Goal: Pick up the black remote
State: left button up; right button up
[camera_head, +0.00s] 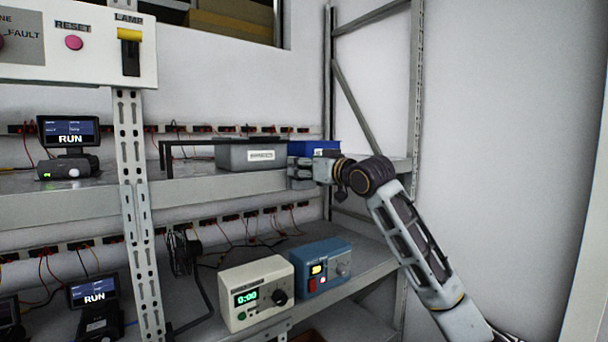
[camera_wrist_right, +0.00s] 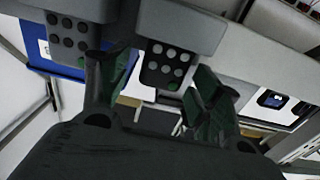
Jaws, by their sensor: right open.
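The black remote (camera_wrist_right: 165,66) shows in the right wrist view as a dark face with pale round buttons and one green button. It lies between the two fingers of my right gripper (camera_wrist_right: 158,80), which is open; a gap shows on each side. A lighter grey remote (camera_wrist_right: 68,37) with dark buttons is beside it at the upper left. In the head view my right gripper (camera_head: 294,173) is at the upper shelf's front, right of a labelled grey bin (camera_head: 232,157). I cannot make out either remote there. My left gripper is not in view.
A blue bin (camera_head: 313,147) stands behind my right gripper on the upper shelf (camera_head: 190,190). A white timer box (camera_head: 245,312) and a blue control box (camera_head: 335,251) stand on the lower shelf. A perforated upright (camera_head: 135,210) rises at left; a rack post stands at right.

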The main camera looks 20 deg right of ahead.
dwell(0.3)
jog(key=c, duration=1.1)
jog(key=shift+r, duration=0.2)
jog(key=shift+r+b, duration=0.45)
jog(key=shift+r, duration=4.35)
